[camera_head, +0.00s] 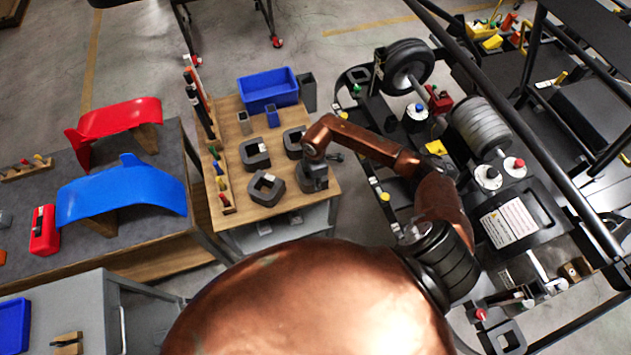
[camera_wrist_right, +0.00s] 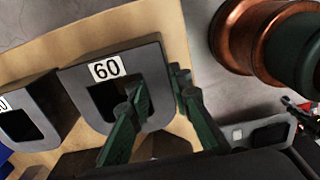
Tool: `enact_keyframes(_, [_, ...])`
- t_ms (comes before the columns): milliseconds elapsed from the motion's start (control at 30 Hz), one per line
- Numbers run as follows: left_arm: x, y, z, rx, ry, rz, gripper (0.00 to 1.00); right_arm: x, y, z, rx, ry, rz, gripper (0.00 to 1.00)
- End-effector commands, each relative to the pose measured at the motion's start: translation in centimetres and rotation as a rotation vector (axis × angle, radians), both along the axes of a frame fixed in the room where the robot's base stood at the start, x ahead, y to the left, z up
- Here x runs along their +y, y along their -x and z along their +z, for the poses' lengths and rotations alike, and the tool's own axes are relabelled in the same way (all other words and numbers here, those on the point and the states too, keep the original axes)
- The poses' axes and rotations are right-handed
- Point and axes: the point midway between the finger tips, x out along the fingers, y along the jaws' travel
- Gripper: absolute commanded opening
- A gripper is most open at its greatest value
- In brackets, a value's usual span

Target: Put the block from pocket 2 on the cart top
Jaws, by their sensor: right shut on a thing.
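The cart top (camera_head: 232,130) is a light wooden surface bearing several dark grey U-shaped blocks. One block (camera_head: 255,153) stands near its middle, another (camera_head: 268,188) nearer its front, a third (camera_head: 293,140) to the right. My right gripper (camera_head: 314,172) is at the cart top's right side and is shut on a grey block. In the right wrist view this block (camera_wrist_right: 150,68) carries a white "60" label. One green finger of the gripper (camera_wrist_right: 158,108) is in its opening, the other outside its right wall. I cannot tell whether it touches the wood. Pocket 2 cannot be identified.
A blue bin (camera_head: 268,92) and a row of tools (camera_head: 196,95) stand on the cart top. To the left, a bench (camera_head: 165,225) holds red and blue panels. The black kart frame (camera_head: 525,130) stands close on the right, under my right arm.

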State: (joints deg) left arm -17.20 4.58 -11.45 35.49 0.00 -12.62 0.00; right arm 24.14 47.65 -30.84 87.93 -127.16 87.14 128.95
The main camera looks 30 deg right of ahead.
Motion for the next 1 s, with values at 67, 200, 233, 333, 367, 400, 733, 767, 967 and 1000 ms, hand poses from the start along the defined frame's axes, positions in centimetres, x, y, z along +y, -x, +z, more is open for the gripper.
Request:
enact_keyframes(67, [0.0,0.0,0.0,0.000,0.000,0.000,0.00,0.0,-0.1,0.1,-0.002,-0.001,0.000,0.00])
enact_keyframes(200, [0.0,0.0,-0.1,0.000,0.000,0.000,0.00,0.0,0.0,-0.2,0.000,0.000,0.000,0.23])
enact_keyframes(233, [0.0,0.0,-0.1,0.000,0.000,0.000,0.00,0.0,0.0,-0.2,0.000,0.000,0.000,0.25])
enact_keyframes(333, [0.0,0.0,-0.1,0.000,0.000,0.000,0.00,0.0,0.0,-0.2,0.000,0.000,-0.001,0.32])
enact_keyframes(367, [0.0,0.0,-0.1,0.000,0.000,0.000,0.00,0.0,0.0,-0.2,0.000,0.000,-0.001,0.34])
enact_keyframes(400, [0.0,0.0,-0.1,0.000,0.000,0.000,0.00,0.0,0.0,-0.1,0.000,0.000,-0.001,0.36])
enact_keyframes(733, [0.0,0.0,0.0,-0.001,0.000,0.000,0.00,0.0,0.0,0.2,-0.001,0.000,-0.001,0.36])
enact_keyframes(767, [0.0,0.0,-0.1,-0.001,0.000,0.000,0.00,-0.1,-0.1,0.4,-0.002,0.000,-0.001,0.36])
enact_keyframes(967, [0.0,0.0,-0.7,-0.001,0.000,0.000,0.00,-0.1,-0.2,3.6,-0.005,0.002,0.001,0.36])
enact_keyframes(1000, [0.0,0.0,-0.8,0.000,0.000,0.000,0.00,-0.1,-0.2,4.4,-0.006,0.002,0.001,0.36])
